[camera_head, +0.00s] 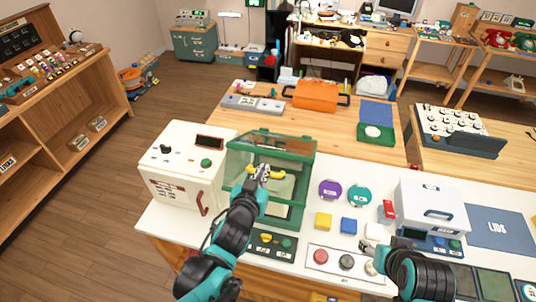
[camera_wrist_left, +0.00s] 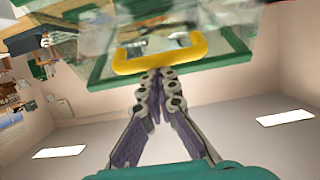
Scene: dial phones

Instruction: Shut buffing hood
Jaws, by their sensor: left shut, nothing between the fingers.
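The buffing hood (camera_head: 301,178) is a clear box with a green frame, standing left of centre on the white worktop. Its yellow handle (camera_head: 277,175) sits on a clear green-framed panel; how far that panel stands open I cannot tell. My left gripper (camera_head: 263,168) is shut and empty at the handle.
A white cabinet (camera_head: 180,165) with a red handle stands close left of the hood. A control panel (camera_head: 270,243) lies in front of it. Purple and teal discs, yellow and blue blocks and a white machine (camera_head: 433,205) stand to the right. An orange case (camera_head: 316,95) lies behind.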

